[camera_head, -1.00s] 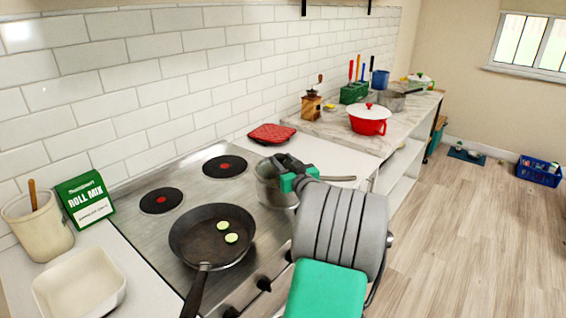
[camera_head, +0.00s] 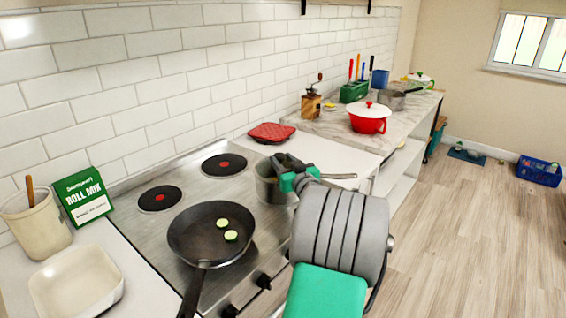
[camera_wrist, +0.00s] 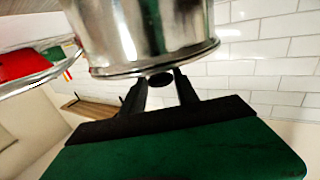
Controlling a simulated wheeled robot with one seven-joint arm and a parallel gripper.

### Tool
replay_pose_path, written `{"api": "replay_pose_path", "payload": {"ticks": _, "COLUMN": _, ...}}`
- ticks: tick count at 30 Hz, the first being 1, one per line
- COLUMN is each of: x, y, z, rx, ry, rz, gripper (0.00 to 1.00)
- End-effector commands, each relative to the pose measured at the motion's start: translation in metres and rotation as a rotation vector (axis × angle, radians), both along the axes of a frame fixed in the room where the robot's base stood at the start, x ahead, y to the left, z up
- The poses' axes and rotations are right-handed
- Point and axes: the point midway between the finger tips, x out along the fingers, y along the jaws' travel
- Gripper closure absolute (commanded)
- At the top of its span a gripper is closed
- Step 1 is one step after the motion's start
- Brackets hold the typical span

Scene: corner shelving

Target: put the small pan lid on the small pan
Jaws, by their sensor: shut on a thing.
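In the wrist view, which is upside down, the pan wall (camera_wrist: 145,30) fills the top. The small pan lid (camera_wrist: 150,70) shows nearly edge-on at the pan's rim, with a dark knob (camera_wrist: 160,79). I cannot tell whether it is fully seated. My gripper (camera_wrist: 161,76) is shut on the knob. In the head view, my gripper (camera_head: 289,168) is over the pan and hides most of the lid.
A black frying pan (camera_head: 210,240) with two green slices stands to the left on the cooktop. A red pot (camera_head: 368,119) stands farther off on the marble counter. The tiled wall bounds the left side.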

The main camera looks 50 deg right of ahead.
Motion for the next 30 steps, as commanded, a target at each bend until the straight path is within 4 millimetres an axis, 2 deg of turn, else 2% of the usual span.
{"api": "replay_pose_path", "payload": {"ticks": 1, "x": -0.001, "y": 0.000, "z": -0.007, "rx": 0.009, "ry": 0.009, "rz": -0.001, "gripper": 1.00}}
{"api": "replay_pose_path", "payload": {"ticks": 5, "x": -0.001, "y": 0.000, "z": -0.007, "rx": 0.010, "ry": 0.009, "rz": -0.002, "gripper": 1.00}}
{"api": "replay_pose_path", "payload": {"ticks": 6, "x": -0.001, "y": 0.000, "z": -0.007, "rx": 0.009, "ry": 0.009, "rz": -0.002, "gripper": 0.60}}
{"api": "replay_pose_path", "payload": {"ticks": 14, "x": -0.001, "y": 0.000, "z": -0.004, "rx": 0.005, "ry": 0.004, "rz": -0.001, "gripper": 0.39}}
{"api": "replay_pose_path", "payload": {"ticks": 23, "x": -0.004, "y": 0.001, "z": -0.003, "rx": 0.004, "ry": 0.003, "rz": -0.002, "gripper": 0.38}}
{"api": "replay_pose_path", "payload": {"ticks": 26, "x": -0.017, "y": 0.004, "z": -0.004, "rx": 0.004, "ry": 0.003, "rz": -0.005, "gripper": 0.38}}
{"api": "replay_pose_path", "payload": {"ticks": 30, "x": -0.045, "y": 0.015, "z": -0.005, "rx": 0.003, "ry": 0.003, "rz": -0.007, "gripper": 0.38}}
